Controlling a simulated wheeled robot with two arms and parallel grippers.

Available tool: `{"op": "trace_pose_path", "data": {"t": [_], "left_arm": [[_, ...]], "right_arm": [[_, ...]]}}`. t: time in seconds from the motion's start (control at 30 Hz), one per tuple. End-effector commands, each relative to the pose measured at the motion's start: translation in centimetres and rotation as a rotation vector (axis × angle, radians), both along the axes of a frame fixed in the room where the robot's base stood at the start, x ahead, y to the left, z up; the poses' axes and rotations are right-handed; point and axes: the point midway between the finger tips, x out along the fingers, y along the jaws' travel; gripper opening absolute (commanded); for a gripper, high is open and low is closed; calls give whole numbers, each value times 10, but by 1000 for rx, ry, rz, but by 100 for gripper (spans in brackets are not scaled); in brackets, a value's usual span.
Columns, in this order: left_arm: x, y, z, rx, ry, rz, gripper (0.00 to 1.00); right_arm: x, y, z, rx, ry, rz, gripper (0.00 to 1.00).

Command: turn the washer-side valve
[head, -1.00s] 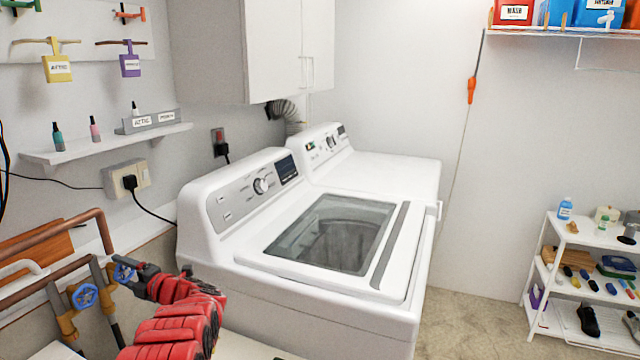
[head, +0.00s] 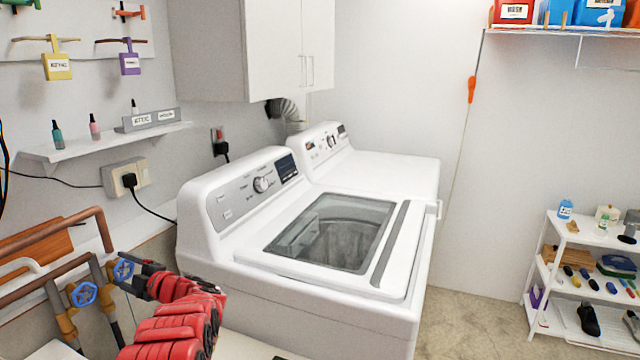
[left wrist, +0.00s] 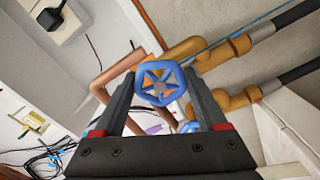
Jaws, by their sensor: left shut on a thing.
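Two blue handwheel valves sit on the pipework at the lower left of the head view. The valve nearer the washer (head: 123,270) is at my left gripper (head: 130,266), which is shut on its wheel. In the left wrist view this blue wheel (left wrist: 160,83) lies between the two fingertips of the gripper (left wrist: 163,86), with an orange-brown body behind it. The other blue valve (head: 84,294) stands to the left and is free. In the wrist view a second bit of blue (left wrist: 188,127) shows, partly hidden by a finger. My right gripper is not in view.
The white washer (head: 300,290) stands just right of my left arm. Copper pipes (head: 70,222) and a wall socket (head: 125,178) with a black plug and cable are close to the valves. A small shelf (head: 110,145) is above. The floor at right is clear before a white rack (head: 555,250).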

Motion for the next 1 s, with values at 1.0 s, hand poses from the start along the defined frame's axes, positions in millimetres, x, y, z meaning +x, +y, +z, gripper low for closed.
{"op": "trace_pose_path", "data": {"t": [1.0], "left_arm": [[0, 0, 0, 221, 535, 0, 8]], "right_arm": [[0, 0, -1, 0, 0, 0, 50]]}}
